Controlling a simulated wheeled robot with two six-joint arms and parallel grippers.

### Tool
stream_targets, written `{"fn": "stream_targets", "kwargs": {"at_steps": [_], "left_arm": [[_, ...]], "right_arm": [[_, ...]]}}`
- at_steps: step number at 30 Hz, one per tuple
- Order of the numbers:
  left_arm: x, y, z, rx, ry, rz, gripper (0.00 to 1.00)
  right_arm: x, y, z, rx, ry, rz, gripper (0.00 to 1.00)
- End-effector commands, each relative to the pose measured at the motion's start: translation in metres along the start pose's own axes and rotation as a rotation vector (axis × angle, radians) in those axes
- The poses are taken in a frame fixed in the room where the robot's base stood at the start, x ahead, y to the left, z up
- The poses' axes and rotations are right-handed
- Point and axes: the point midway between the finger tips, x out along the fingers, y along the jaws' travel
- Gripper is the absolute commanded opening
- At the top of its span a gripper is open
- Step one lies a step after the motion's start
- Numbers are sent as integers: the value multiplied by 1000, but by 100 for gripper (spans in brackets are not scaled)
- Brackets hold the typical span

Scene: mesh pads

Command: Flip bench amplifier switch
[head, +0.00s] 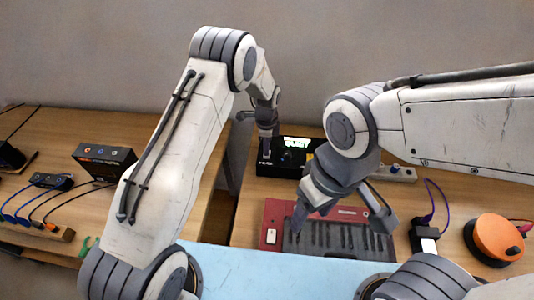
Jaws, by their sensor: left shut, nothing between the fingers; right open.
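A black box with a lit display (292,144) stands at the back of the right table and looks like the bench amplifier, though I cannot be sure. No switch on it is clear at this size. My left gripper (267,129) is shut and empty, pointing down at the box's left end; I cannot tell if it touches. My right gripper (342,216) is open and empty, its fingers spread above a red-and-dark keyboard-like device (275,213). A white rocker-like part (271,237) shows at that device's left. My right wrist hides part of the box's right side.
A power strip (395,173), a black-and-white adapter (424,238) and an orange round object (496,239) lie on the right. A gap separates the tables.

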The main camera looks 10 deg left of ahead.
Motion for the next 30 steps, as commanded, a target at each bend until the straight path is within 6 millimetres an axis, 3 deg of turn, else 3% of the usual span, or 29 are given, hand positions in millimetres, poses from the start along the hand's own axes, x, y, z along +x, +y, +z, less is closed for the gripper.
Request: {"fn": "stream_targets", "kwargs": {"at_steps": [30], "left_arm": [[16,0,0,0,0,0,0]], "right_arm": [[12,1,1,0,0,0,64]]}}
